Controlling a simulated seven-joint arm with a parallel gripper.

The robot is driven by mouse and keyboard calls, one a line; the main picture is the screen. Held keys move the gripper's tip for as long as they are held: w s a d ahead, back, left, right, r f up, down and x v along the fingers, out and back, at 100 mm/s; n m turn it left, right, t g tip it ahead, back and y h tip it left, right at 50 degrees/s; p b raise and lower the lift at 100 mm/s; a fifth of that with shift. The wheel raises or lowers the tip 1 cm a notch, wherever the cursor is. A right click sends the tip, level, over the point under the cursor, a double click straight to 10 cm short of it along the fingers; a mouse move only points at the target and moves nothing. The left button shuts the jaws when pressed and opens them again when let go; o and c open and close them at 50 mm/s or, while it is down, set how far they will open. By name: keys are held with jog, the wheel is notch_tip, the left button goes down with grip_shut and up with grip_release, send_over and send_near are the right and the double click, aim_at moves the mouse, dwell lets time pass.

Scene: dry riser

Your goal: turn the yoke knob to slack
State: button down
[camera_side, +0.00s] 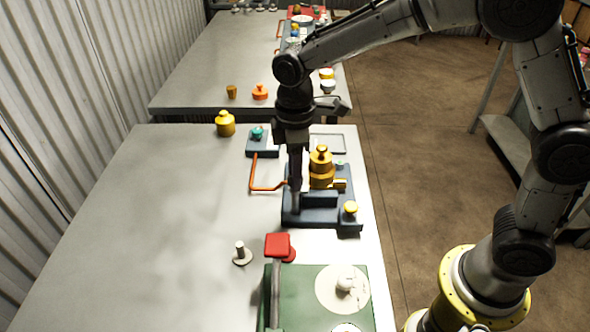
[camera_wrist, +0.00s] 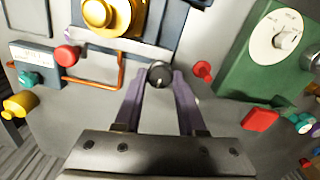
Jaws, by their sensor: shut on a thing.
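The yoke knob (camera_wrist: 160,74) is a small black round knob with a pale mark, seen between the fingertips in the wrist view. My gripper (camera_wrist: 160,82) is shut on it, one purple-grey finger on each side. In the side view my gripper (camera_side: 296,198) points down at the left part of a dark blue base (camera_side: 320,222). There the fingers hide the knob. A stacked brass fitting (camera_side: 321,168) stands on the base just right of the fingers. I cannot read which setting the knob's mark points to.
An orange bent pipe (camera_side: 256,178) runs left of the base, by a teal knob (camera_side: 257,132). A red block (camera_side: 277,245) and a green box (camera_side: 300,295) with a white dial stand in front. A yellow knob (camera_side: 350,208) is at the base's right.

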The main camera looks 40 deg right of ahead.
jog(key=c, duration=0.5)
grip_release()
notch_tip(320, 180, up, 14)
jog(key=shift+d, duration=0.1)
jog(key=s+d+r+m+t, duration=0.35)
jog(key=s+d+r, duration=0.25)
jog(key=s+d, duration=0.5)
jog(key=s+d+f+m+t, duration=0.2)
jog(key=s+f+m, duration=0.5)
jog(key=s+f, duration=0.3)
jog(key=shift+s, duration=0.55)
